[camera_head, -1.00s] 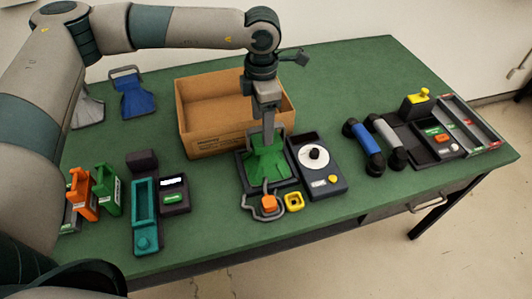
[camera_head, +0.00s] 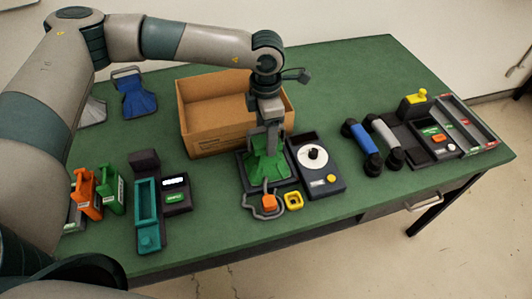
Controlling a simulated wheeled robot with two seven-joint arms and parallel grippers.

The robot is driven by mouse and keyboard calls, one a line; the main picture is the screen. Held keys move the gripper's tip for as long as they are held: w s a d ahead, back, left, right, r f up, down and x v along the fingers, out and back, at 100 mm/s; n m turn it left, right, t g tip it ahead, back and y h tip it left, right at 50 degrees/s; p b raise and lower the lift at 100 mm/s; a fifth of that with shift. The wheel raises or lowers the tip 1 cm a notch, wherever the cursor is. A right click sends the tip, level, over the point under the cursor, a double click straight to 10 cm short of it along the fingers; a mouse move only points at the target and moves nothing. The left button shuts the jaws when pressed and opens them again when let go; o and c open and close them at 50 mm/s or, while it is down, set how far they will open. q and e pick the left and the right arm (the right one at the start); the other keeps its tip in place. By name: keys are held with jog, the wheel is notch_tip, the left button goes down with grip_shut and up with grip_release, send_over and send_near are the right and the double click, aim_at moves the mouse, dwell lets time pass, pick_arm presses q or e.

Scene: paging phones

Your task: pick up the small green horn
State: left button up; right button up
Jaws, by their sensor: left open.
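The small green horn (camera_head: 268,168) sits in a dark square tray (camera_head: 246,181) near the middle of the table, in front of the cardboard box. My left gripper (camera_head: 271,145) points down right over the horn's narrow top part and hides some of it. Its jaws are open; I cannot tell whether they are touching the horn. My right gripper is not in view.
An open cardboard box (camera_head: 205,125) stands right behind the gripper. A dark dial unit (camera_head: 315,165) is close on the right, and an orange button (camera_head: 269,201) and a yellow piece (camera_head: 294,200) lie in front. Blue and grey handsets (camera_head: 361,139) are farther right.

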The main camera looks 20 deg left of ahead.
pick_arm(q)
jog(key=shift+f, duration=0.5)
jog(key=shift+f+p, duration=0.3)
jog(key=shift+f, duration=0.3)
jog(key=shift+c, duration=0.9)
grip_shut()
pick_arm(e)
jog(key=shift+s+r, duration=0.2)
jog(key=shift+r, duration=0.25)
